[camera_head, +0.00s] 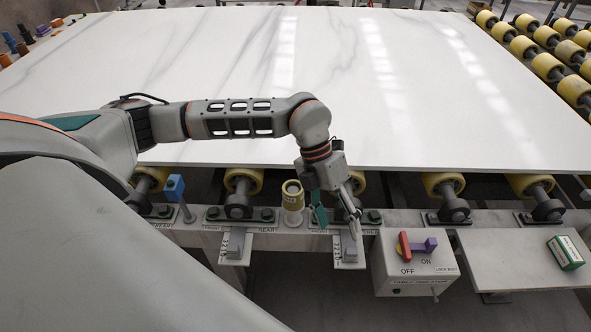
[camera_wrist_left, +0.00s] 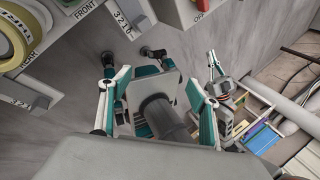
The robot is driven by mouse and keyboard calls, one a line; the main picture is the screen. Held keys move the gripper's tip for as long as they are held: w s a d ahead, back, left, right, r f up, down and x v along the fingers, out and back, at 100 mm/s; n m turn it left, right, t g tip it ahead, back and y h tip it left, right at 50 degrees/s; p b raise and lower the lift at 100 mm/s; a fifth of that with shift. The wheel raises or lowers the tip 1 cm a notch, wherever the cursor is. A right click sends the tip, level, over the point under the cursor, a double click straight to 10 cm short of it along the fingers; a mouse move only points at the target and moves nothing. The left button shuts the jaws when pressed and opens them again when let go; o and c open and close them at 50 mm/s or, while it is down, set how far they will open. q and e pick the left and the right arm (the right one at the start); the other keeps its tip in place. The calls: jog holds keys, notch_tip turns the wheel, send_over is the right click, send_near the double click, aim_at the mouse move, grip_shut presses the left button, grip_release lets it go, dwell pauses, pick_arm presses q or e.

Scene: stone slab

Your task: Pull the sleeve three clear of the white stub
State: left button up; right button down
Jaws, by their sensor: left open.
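A yellow sleeve-like ring (camera_head: 292,203) with a pale core stands upright on the rail in front of the slab; it also shows at the upper left of the left wrist view (camera_wrist_left: 8,52). I cannot read a number on it or tell whether the pale core is the white stub. My left gripper (camera_head: 337,218) points down to the right of this ring, beside the front bracket. Its fingers are apart, with nothing seen between them in the left wrist view (camera_wrist_left: 158,80). What looks like my right gripper (camera_wrist_left: 214,66) shows small at the right there; its jaws are unclear.
A white stone slab (camera_head: 250,70) lies behind the rail. A blue block (camera_head: 174,187) on a post stands left of the ring. A switch box (camera_head: 414,268) with red and purple handles and a green-white box (camera_head: 565,252) are at right. Grey brackets (camera_head: 235,245) hang below the rail.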

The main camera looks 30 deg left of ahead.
aim_at(293, 190)
pick_arm(q)
jog(key=w+a+y, duration=0.2)
jog(key=a, duration=0.3)
jog(key=w+a+r+n+t+y, duration=0.1)
jog(key=w+a, duration=0.1)
jog(key=a, duration=0.3)
jog(key=w+a+r+n+t+y, duration=0.1)
jog(key=w+a+y, duration=0.1)
jog(key=a, duration=0.4)
jog(key=shift+w+r+y, duration=0.1)
jog(key=shift+r+y, duration=0.15)
jog(key=shift+y, duration=0.05)
jog(key=shift+a+f, duration=0.2)
jog(key=shift+w+f, duration=0.1)
jog(key=shift+f, duration=3.5)
jog(key=c, duration=1.3)
